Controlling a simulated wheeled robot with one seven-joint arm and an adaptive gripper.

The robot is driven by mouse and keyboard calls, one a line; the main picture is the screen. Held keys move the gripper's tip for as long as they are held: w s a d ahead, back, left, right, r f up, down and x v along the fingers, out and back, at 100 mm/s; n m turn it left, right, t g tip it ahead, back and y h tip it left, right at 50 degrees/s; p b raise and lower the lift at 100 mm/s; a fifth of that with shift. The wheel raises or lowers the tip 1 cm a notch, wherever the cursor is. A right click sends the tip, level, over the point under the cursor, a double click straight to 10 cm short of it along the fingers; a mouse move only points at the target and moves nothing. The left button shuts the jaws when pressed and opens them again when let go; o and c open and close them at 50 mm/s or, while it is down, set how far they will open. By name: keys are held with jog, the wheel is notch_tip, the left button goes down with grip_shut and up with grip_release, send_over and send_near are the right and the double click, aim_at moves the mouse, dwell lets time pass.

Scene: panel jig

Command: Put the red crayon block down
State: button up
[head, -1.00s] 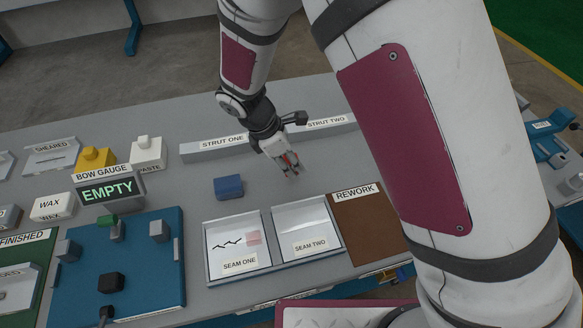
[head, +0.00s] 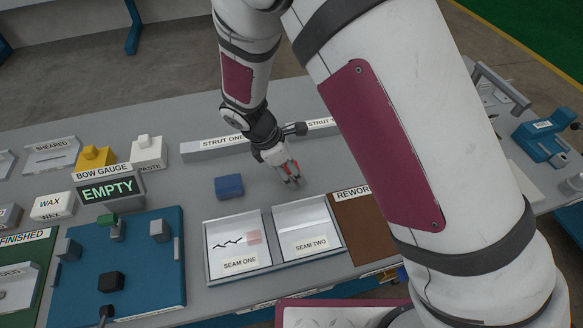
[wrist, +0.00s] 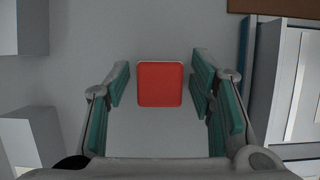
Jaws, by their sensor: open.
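The red crayon block (wrist: 160,84) shows in the wrist view as a red square with a pale edge, lying on the grey bench top. My gripper (wrist: 161,98) is open around it, with teal-padded fingers left and right and a visible gap on both sides. In the head view my gripper (head: 291,180) is low over the bench, behind the seam two tray and right of the blue block. Only a little red shows there between the fingers, and the block is mostly hidden.
A blue block (head: 229,186) sits left of my gripper. The seam one tray (head: 226,272) and seam two tray (head: 325,250) are in front, with the brown rework area (head: 365,232) to their right. The strut one rail (head: 190,153) lies behind. Bare bench surrounds my gripper.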

jog(key=v, duration=1.2)
jog(key=s+d+r+m+y, duration=0.1)
jog(key=s+d+r+m, duration=0.1)
jog(key=d+r+m, duration=0.5)
jog(key=s+d+r+m+t+y, duration=0.1)
jog(key=s+d+r+m, duration=0.5)
jog(key=s+d, duration=0.3)
jog(key=s+d+r+m+t+y, duration=0.1)
jog(key=s+d+r+m+y, duration=0.1)
jog(key=s+d+r+m, duration=0.4)
jog(key=s+d+m, duration=0.2)
jog(key=s, duration=0.2)
jog(key=shift+d+t, duration=0.4)
jog(key=shift+s, duration=0.1)
jog(key=shift+r+p, duration=0.4)
jog(key=shift+r, duration=0.15)
